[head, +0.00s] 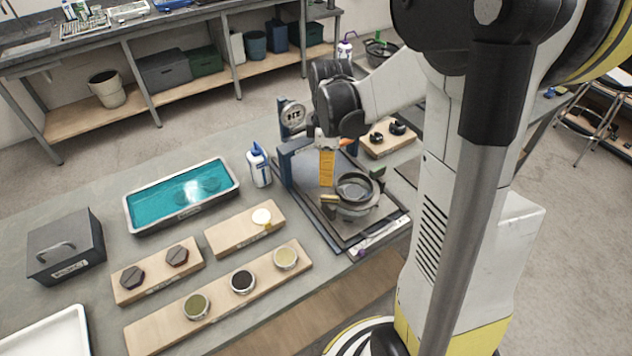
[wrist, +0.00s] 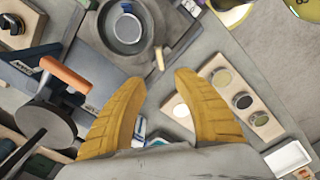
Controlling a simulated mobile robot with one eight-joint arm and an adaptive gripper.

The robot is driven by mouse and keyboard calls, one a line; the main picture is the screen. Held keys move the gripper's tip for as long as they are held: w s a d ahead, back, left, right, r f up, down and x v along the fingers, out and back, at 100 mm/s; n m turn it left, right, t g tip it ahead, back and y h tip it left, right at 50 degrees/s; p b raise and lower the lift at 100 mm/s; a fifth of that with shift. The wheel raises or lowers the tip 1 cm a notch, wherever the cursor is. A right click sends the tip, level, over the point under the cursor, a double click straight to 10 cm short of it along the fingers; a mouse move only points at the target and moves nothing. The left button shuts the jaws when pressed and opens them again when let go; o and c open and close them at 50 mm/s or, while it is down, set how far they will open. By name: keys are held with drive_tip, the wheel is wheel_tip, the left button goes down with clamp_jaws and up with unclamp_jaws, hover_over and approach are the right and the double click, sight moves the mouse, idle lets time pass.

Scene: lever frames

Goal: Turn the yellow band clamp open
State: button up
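A dark round vessel (head: 355,190) stands on a grey square plate in the middle of the head view. A short pale-yellow lever (head: 330,200) juts from its left side; I take it to be the band clamp. In the wrist view the vessel (wrist: 125,30) is at the top, and the lever (wrist: 160,58) points down toward the gap between my fingers. My gripper (head: 326,184) hangs above and beside the lever, fingers pointing down. In the wrist view its yellow fingers (wrist: 158,82) are spread, with nothing between them. The band's far side is hidden.
A blue upright frame (head: 287,165) stands behind the plate, near a white-blue bottle (head: 260,168). An orange handle (wrist: 64,74) lies left of my fingers in the wrist view. Wooden boards (head: 142,338) with discs, a teal tray (head: 150,215) and a grey box (head: 65,245) fill the left.

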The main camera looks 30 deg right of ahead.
sight(327, 196)
wheel_tip(327, 196, down, 10)
drive_tip(key=b, duration=0.2)
drive_tip(key=shift+s+r+b, duration=0.1)
drive_tip(key=shift+s+b, duration=0.05)
drive_tip(key=shift+b, duration=0.2)
clamp_jaws()
